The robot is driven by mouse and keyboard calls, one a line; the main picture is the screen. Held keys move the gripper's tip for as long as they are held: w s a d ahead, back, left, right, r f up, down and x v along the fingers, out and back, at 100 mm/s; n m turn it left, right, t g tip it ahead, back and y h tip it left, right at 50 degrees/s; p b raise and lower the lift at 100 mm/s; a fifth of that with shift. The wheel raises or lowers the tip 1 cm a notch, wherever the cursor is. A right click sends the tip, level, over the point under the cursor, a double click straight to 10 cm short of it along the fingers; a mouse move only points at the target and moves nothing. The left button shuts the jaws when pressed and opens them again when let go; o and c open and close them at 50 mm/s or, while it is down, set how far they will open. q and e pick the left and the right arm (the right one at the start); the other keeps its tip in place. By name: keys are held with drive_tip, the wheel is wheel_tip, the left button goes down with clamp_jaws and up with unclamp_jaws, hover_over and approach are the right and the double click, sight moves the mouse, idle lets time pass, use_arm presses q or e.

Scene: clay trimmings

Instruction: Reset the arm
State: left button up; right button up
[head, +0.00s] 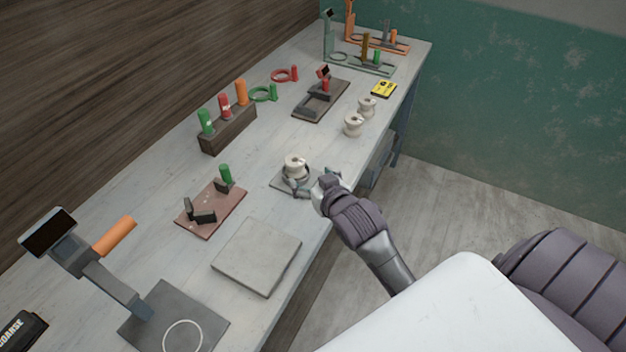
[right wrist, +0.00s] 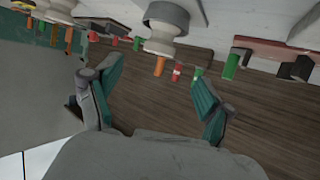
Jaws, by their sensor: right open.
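My right gripper (head: 308,184) reaches in from the right at the bench's front edge, beside a cream spool-shaped piece (head: 295,165) on a small grey plate (head: 281,182). Its fingers are spread and hold nothing. In the right wrist view the open gripper (right wrist: 158,95) shows two green-sided fingers, and a cream spool piece (right wrist: 166,20) is beyond them at the top, apart from them. In the head view the fingertips overlap the plate, and I cannot tell whether they touch it. My left gripper is not in view.
On the bench (head: 150,180) stand a square grey slab (head: 257,256), a reddish board (head: 211,210), a dark rack (head: 228,130) with coloured handles, two more spools (head: 353,124) and a scale-like stand (head: 172,318). Floor (head: 440,200) right of the bench is clear.

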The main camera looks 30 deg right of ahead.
drive_tip(key=shift+s+r, duration=0.1)
drive_tip(key=shift+s, duration=0.1)
idle(0.4)
drive_tip(key=s+a+f+n+g+y, duration=0.1)
drive_tip(key=s+a+f+g, duration=0.2)
drive_tip(key=s, duration=0.5)
drive_tip(key=s+a+f+n+g, duration=0.1)
drive_tip(key=s+a+f+g, duration=0.2)
drive_tip(key=s, duration=0.5)
drive_tip(key=s+a+f+n+g+y, duration=0.1)
drive_tip(key=s+a+f+g, duration=0.2)
drive_tip(key=s, duration=0.5)
wheel_tip(320, 180, down, 25)
drive_tip(key=s+g, duration=0.1)
drive_tip(key=g, duration=0.1)
drive_tip(key=s+d+f, duration=0.2)
drive_tip(key=s+f, duration=0.6)
drive_tip(key=s+d+f+g, duration=0.1)
drive_tip(key=s+f, duration=0.8)
drive_tip(key=shift+s+d+n, duration=0.25)
drive_tip(key=shift+d+n, duration=0.15)
